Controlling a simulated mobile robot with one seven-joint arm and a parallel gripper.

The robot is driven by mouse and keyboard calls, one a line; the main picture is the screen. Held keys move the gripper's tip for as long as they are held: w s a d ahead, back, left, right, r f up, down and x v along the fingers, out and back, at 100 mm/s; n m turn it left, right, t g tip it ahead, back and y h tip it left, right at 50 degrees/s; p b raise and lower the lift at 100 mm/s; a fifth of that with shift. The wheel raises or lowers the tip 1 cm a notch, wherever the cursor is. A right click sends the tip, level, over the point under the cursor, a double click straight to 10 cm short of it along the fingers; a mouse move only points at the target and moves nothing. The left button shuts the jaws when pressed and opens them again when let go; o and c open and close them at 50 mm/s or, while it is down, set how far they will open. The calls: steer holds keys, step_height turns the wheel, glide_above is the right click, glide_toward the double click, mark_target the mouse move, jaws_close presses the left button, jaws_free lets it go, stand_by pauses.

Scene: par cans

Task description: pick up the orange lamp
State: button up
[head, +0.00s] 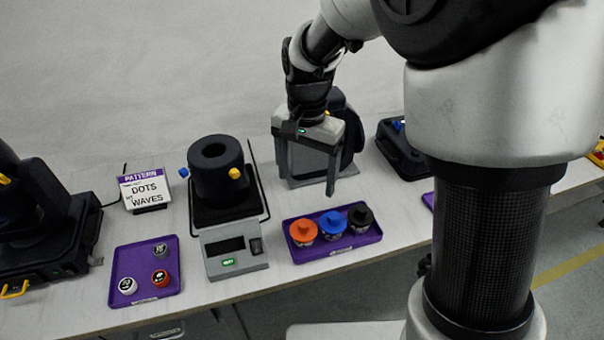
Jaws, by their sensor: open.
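The orange lamp (303,231) stands at the left end of a row on a purple tray (325,251). A blue lamp (333,223) and a black lamp (360,217) stand to its right on the same tray. My gripper (305,185) is above and behind the tray, pointing down. Its two fingers are spread apart with nothing between them. It is clear of the lamps.
A black can on a grey stand (218,172) is left of the tray. A second purple tray (126,263) holds small round pieces at the front left. A sign (144,190) stands behind it. Dark equipment (403,148) sits at the back right.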

steer(key=b, duration=0.1)
glide_above(304, 223)
steer(key=f, duration=1)
steer(key=shift+d+f, duration=0.15)
steer(key=shift+d, duration=0.05)
steer(key=shift+a+f+b, duration=0.15)
steer(key=shift+f+b, duration=0.1)
steer(key=shift+f, duration=1.4)
steer(key=shift+a+f+b, duration=0.1)
steer(key=shift+f+b, duration=0.1)
steer(key=shift+f, duration=1.4)
steer(key=c, duration=1.3)
